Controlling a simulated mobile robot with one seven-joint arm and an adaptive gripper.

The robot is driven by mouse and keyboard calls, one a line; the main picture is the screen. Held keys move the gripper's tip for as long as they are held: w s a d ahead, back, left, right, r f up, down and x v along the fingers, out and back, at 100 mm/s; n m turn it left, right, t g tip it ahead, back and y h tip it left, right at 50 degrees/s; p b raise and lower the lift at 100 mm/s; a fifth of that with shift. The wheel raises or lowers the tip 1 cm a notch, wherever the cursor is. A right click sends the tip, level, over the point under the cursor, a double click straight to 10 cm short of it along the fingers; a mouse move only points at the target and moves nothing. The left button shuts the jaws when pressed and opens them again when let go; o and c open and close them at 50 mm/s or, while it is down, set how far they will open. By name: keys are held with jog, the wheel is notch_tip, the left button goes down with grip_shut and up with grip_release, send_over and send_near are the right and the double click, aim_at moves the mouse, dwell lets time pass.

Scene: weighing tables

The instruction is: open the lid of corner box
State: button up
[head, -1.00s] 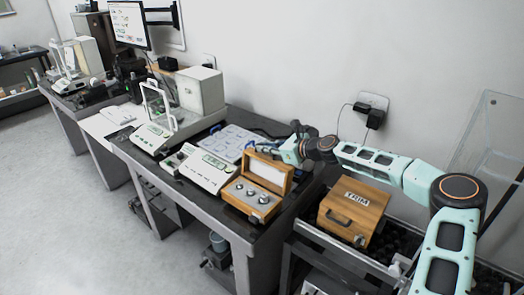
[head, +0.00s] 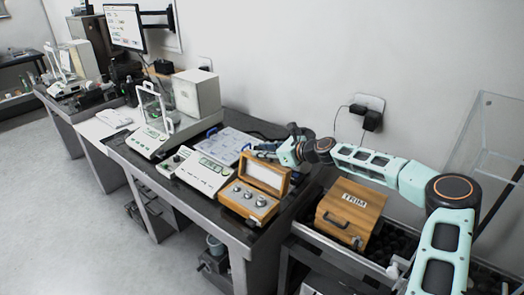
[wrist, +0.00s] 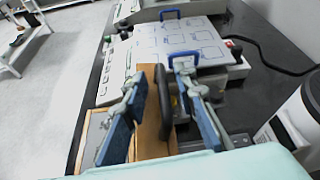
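The corner box is a wooden case (head: 233,203) at the near right corner of the weighing table, with several metal weights in it. Its lid (head: 265,177) stands open, raised at the back edge. In the wrist view the lid (wrist: 149,112) is seen nearly edge-on, with a black handle (wrist: 165,100) on it. My gripper (wrist: 160,100) is open, with one blue-padded finger on each side of the lid and handle. A gap shows beside the fingers; any contact is unclear. In the head view my gripper (head: 268,150) is behind the lid, its fingers partly hidden.
A closed wooden box marked TRIM (head: 348,213) sits in a tray on the right. A balance (head: 203,173) stands left of the corner box. A white board with blue handles (head: 226,144) lies behind it. A black cable (wrist: 265,55) runs across the table.

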notch_tip(320, 180, up, 10)
dwell(0.6)
